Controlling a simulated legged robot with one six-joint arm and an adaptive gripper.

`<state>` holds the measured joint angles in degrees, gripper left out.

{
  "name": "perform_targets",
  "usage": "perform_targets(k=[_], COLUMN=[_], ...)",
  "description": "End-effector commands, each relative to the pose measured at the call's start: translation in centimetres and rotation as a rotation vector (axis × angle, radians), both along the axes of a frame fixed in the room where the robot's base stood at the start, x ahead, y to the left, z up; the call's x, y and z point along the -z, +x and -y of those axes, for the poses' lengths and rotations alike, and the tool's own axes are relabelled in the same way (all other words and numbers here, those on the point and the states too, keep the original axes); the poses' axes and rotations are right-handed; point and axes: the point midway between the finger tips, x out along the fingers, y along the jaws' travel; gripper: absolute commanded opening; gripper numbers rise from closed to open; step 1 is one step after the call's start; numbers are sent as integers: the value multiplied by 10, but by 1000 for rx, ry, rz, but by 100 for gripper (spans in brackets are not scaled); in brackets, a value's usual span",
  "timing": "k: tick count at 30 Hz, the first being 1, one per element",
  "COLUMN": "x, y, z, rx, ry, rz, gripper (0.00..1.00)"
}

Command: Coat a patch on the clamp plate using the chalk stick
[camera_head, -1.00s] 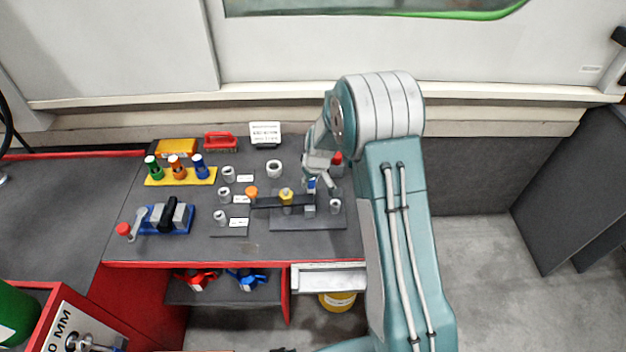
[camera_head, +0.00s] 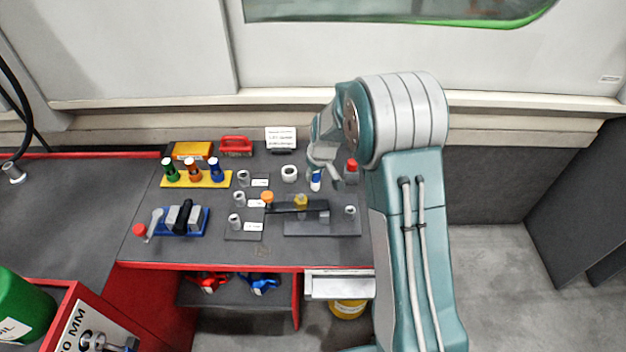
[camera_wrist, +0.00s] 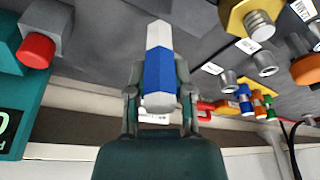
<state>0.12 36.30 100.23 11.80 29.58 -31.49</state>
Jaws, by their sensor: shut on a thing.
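My gripper (camera_head: 323,174) is shut on a chalk stick (camera_head: 316,181), which has a blue sleeve and a white tip. In the wrist view the chalk stick (camera_wrist: 160,75) sits between both fingers of the gripper (camera_wrist: 158,95), its white tip pointing away from the palm. The clamp plate (camera_head: 345,229) is a flat dark plate near the bench's front edge, with a black bar and a yellow knob on it. The chalk is behind the plate in the head view and looks apart from it. I cannot make out a coated patch on the plate.
A grey block with a red cap (camera_head: 351,168) stands just right of my gripper. Pale rings (camera_head: 289,173) and an orange knob (camera_head: 267,198) lie to the left. A yellow rack (camera_head: 190,181) holds coloured markers. A blue-based fixture (camera_head: 183,220) stands at the front left.

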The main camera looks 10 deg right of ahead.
Motion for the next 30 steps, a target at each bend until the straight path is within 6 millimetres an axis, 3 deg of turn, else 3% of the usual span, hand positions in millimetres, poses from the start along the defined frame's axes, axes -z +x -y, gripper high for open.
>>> perform_targets(k=[10,30], x=[-27,-28], y=[0,-1], z=[-3,-3], rx=[-2,-2], ry=[-2,-1], rz=[2,1], gripper=[0,0])
